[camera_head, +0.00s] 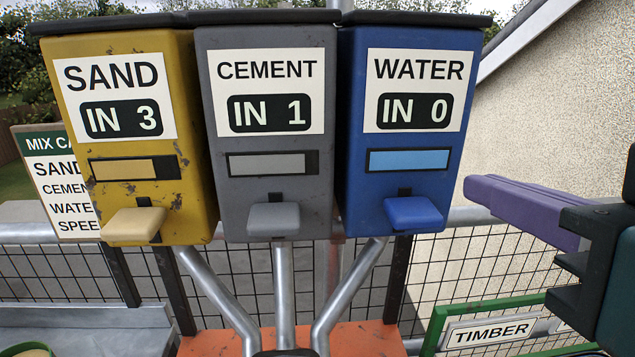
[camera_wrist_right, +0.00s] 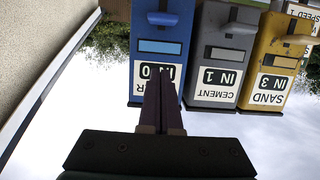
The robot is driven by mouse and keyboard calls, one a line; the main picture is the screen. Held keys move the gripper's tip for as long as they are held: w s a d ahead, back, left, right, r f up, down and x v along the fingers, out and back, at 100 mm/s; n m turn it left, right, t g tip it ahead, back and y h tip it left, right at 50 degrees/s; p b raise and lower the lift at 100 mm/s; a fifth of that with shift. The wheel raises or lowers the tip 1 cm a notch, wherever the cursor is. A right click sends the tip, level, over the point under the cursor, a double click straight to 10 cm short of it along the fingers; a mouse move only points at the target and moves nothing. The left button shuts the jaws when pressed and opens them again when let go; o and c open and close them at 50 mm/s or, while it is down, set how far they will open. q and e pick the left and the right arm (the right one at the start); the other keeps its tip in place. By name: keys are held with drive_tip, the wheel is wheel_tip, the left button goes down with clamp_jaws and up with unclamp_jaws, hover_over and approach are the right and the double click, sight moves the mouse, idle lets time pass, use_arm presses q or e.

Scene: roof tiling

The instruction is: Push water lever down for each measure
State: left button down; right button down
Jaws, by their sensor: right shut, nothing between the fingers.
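The blue water dispenser (camera_head: 404,220) hangs at the right of the row, and its counter reads IN 0. Its blue water lever (camera_head: 413,212) sticks out below a light blue window, and it also shows upside down in the wrist view (camera_wrist_right: 162,18). My right gripper (camera_head: 474,191) has purple fingers, shut and empty. In the head view they point left, to the right of the lever and a little above it, with a gap between. In the wrist view the fingers overlap the dispenser's label. My left gripper is in neither view.
The grey cement dispenser (camera_head: 273,187) reads IN 1, and the yellow sand dispenser (camera_head: 190,210) reads IN 3. Each has its own lever. Metal pipes (camera_head: 284,300) run down below. A mix card (camera_head: 70,214) is partly hidden at left.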

idle(0.3)
drive_tip(key=shift+w, duration=0.1)
drive_tip(key=p, duration=0.2)
hover_over(425, 207)
drive_tip(key=s+a, duration=0.1)
drive_tip(key=s, duration=0.2)
wheel_tip(425, 207, down, 2)
drive_tip(key=f, duration=0.3)
drive_tip(key=shift+a+f, duration=0.2)
drive_tip(key=shift+f, duration=0.5)
drive_tip(key=shift+f+b, duration=0.1)
drive_tip(key=shift+b, duration=0.25)
